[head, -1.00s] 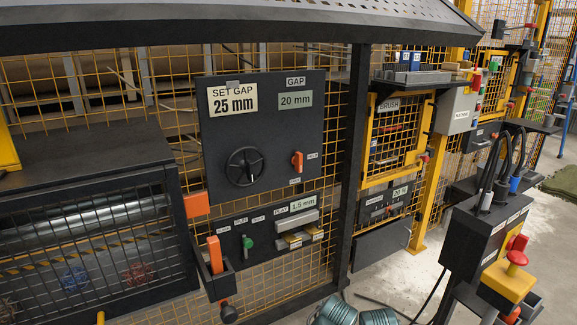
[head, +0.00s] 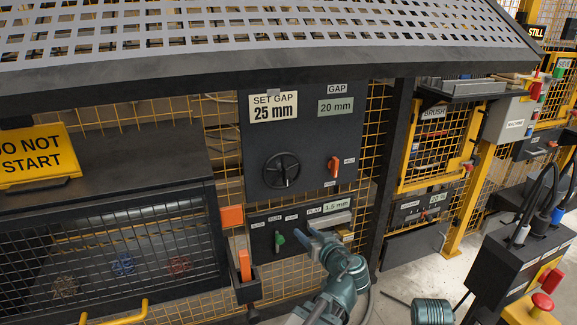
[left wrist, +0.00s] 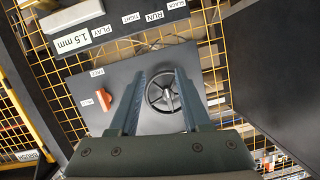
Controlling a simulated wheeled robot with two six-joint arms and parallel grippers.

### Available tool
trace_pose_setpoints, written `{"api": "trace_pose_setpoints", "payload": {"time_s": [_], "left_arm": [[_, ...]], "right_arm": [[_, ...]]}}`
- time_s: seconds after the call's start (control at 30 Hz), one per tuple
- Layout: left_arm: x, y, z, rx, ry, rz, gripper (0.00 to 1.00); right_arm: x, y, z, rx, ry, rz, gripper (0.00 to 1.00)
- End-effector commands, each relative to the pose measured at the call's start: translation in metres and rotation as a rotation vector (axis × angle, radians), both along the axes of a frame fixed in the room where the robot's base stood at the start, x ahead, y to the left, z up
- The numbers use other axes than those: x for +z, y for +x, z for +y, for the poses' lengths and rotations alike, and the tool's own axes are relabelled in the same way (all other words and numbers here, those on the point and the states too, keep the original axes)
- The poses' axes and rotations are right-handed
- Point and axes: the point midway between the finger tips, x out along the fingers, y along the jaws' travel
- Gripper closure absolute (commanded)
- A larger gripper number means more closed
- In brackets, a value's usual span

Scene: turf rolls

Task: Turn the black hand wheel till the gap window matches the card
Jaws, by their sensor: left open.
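The black hand wheel (head: 282,169) is a spoked disc on a dark panel (head: 312,140). Above it, the card (head: 273,107) reads SET GAP 25 mm. The gap window (head: 336,106) to its right reads 20 mm. My left gripper (head: 312,238) is open and empty, below and slightly right of the wheel, apart from it. In the left wrist view, the wheel (left wrist: 163,93) appears between the open fingers of the left gripper (left wrist: 160,73), with the picture turned over. My right gripper is not in view.
An orange lever (head: 333,165) sits right of the wheel. A lower panel has a green knob (head: 279,240) and a 1.5 mm PLAY label (head: 337,205). An orange handle (head: 245,265) juts out at left. A perforated hood (head: 250,30) overhangs the panel.

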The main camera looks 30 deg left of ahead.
Motion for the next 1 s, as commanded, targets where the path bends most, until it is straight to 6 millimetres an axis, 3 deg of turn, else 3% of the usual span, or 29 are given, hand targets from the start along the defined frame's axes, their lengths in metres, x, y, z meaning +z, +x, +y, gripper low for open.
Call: {"api": "trace_pose_setpoints", "payload": {"time_s": [0.03, 0.1, 0.27, 0.57, 1.0], "left_arm": [[0.032, 0.005, 0.009, 0.002, 0.028, -0.078, 0.53], [0.057, 0.012, 0.016, -0.01, 0.059, -0.174, 0.53], [0.088, 0.019, 0.023, -0.038, 0.097, -0.293, 0.53], [0.092, 0.026, 0.028, -0.044, 0.103, -0.319, 0.53], [0.091, 0.08, 0.091, -0.042, 0.102, -0.317, 0.53]], "right_arm": [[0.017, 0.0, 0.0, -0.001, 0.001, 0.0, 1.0], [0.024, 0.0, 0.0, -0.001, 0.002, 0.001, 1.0], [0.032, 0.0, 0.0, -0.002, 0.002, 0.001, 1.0], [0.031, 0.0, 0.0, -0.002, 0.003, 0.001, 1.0], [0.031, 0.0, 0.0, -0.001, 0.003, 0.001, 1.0]]}}
